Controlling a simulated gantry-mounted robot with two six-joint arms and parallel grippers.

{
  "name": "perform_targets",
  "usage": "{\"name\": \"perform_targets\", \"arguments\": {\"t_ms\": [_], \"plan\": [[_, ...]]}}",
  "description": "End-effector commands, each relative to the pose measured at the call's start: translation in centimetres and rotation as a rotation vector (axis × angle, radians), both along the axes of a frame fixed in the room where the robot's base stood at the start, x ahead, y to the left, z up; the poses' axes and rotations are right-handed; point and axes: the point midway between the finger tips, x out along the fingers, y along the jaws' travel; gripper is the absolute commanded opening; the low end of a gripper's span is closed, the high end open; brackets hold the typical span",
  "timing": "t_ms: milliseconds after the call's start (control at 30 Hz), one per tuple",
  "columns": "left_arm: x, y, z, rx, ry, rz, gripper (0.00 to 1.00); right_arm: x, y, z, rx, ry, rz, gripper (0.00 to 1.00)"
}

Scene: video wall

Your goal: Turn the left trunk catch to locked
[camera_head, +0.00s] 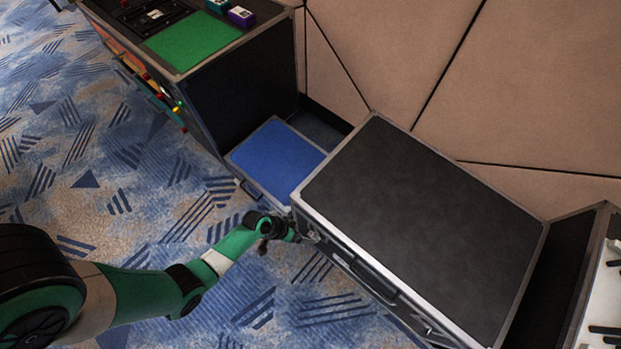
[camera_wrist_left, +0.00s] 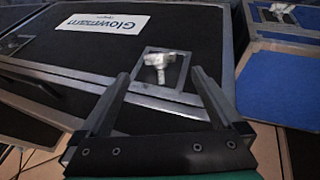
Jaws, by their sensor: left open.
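The trunk (camera_head: 420,215) is a black case with metal edges, right of centre in the head view. Its front shows a white label (camera_wrist_left: 102,23) in the left wrist view. The left trunk catch (camera_wrist_left: 159,64) is a silver, T-shaped piece in a recessed metal plate. Its wing lies roughly crosswise in the wrist view; I cannot tell whether it is locked. My left gripper (camera_head: 288,232) is at the trunk's left front corner. In the wrist view, its fingers (camera_wrist_left: 160,76) are open, with the catch showing between and just beyond their tips; contact is unclear. My right gripper is out of view.
A blue-topped low case (camera_head: 275,160) stands left of the trunk. A taller black case (camera_head: 235,90) with a green panel (camera_head: 193,41) stands behind it. A handle (camera_head: 374,281) is on the trunk's front. Patterned carpet (camera_head: 120,180) is open at left.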

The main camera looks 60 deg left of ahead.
Motion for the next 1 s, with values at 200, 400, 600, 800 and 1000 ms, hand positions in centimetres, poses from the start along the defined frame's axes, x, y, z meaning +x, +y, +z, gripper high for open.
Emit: {"name": "perform_targets", "arguments": {"t_ms": [200,400,600,800,1000], "plan": [[2.2,-1.0,-4.9,0.000,-0.001,-0.003,1.00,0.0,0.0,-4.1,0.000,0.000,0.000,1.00],[3.1,-1.4,-6.2,0.001,-0.001,-0.001,1.00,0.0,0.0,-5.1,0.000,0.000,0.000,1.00],[3.2,-1.4,-6.1,0.001,-0.001,-0.001,1.00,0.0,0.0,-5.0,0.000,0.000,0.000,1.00],[3.2,-1.4,-6.1,0.000,0.000,-0.001,0.75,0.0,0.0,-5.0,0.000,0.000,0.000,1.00],[3.1,-1.4,-6.1,0.000,0.000,-0.001,0.39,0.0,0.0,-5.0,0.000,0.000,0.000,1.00]]}}
